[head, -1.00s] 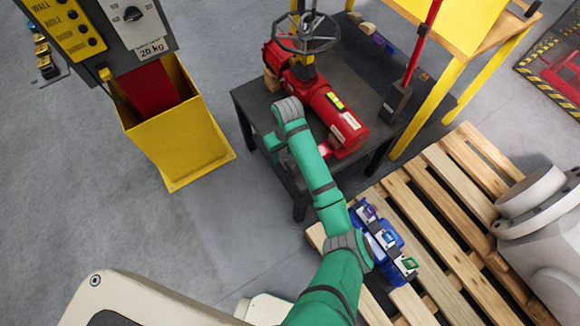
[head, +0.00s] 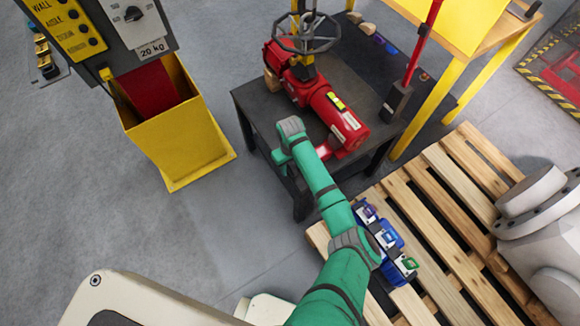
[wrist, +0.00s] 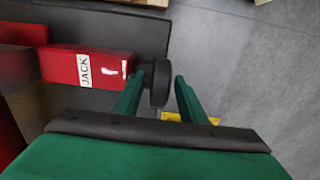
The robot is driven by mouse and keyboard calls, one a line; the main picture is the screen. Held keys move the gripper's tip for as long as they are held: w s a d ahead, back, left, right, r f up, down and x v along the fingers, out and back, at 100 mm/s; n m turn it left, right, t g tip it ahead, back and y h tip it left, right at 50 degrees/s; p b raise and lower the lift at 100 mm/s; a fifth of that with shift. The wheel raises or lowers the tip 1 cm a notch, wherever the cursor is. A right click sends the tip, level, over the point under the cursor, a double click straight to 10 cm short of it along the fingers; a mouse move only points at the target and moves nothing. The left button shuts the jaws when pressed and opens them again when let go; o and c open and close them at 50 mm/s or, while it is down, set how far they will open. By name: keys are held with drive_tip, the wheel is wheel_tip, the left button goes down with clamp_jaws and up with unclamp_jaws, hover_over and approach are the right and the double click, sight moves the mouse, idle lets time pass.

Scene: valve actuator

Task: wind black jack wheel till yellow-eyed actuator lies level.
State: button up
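The red actuator (head: 325,103) lies on the dark table in the head view, with a yellow-green vial (head: 336,101) on its upper side. I cannot tell from above whether it is level. In the wrist view a red jack body (wrist: 85,68) carries a white JACK label, and its black wheel (wrist: 160,83) sticks out on the right. My gripper (wrist: 158,90) is open, with one green finger on each side of the wheel. The left finger is close to the wheel, touching or not I cannot tell; a gap shows on the right. In the head view my arm hides the wheel.
A grey spoked handwheel (head: 306,32) stands above the actuator. The dark table (head: 262,108) has a red-handled tool (head: 410,75) at its right. A yellow bin (head: 180,135) stands left, a wooden pallet (head: 440,215) with blue cases right. Floor between bin and table is clear.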

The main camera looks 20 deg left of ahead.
drive_tip(key=shift+f, duration=0.2)
clamp_jaws()
drive_tip(key=shift+s, duration=0.1)
drive_tip(key=shift+s+f+t+y, duration=0.1)
drive_tip(key=shift+t+y, duration=0.3)
drive_tip(key=shift+y, duration=0.3)
drive_tip(key=shift+t+y, duration=1)
drive_tip(key=shift+y, duration=0.2)
